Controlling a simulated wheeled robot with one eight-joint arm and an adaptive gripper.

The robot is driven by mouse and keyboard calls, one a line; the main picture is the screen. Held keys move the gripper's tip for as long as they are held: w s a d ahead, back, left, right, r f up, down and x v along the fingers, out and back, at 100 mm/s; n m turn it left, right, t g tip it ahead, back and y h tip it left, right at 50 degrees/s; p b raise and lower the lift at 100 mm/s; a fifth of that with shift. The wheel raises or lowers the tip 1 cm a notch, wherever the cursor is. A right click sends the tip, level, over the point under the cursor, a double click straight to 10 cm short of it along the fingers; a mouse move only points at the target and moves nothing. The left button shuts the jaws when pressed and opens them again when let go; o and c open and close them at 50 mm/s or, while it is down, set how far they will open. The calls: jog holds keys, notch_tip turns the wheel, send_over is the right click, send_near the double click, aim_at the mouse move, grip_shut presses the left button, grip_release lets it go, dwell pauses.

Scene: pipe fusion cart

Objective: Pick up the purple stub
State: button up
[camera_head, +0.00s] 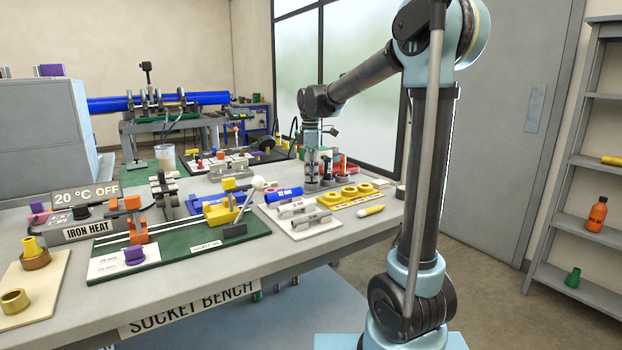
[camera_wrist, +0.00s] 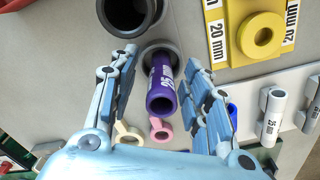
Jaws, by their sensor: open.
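The purple stub (camera_wrist: 162,92), a short tube marked 25 mm, stands in a round grey holder (camera_wrist: 160,50) in the wrist view. My gripper (camera_wrist: 158,64) is open, with one finger on each side of the stub; there are gaps between the fingers and the stub. In the head view my gripper (camera_head: 312,182) points down over the far part of the bench, and I cannot make out the stub there.
A black cup (camera_wrist: 128,14) stands close beside the holder. A yellow 20 mm block (camera_wrist: 262,36) and white tubes (camera_wrist: 272,115) are to the right. Pink (camera_wrist: 161,128) and cream (camera_wrist: 127,133) rings lie near the stub.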

jog(key=c, duration=0.9)
jog(key=shift+r, duration=0.1)
jog(key=shift+c, duration=0.2)
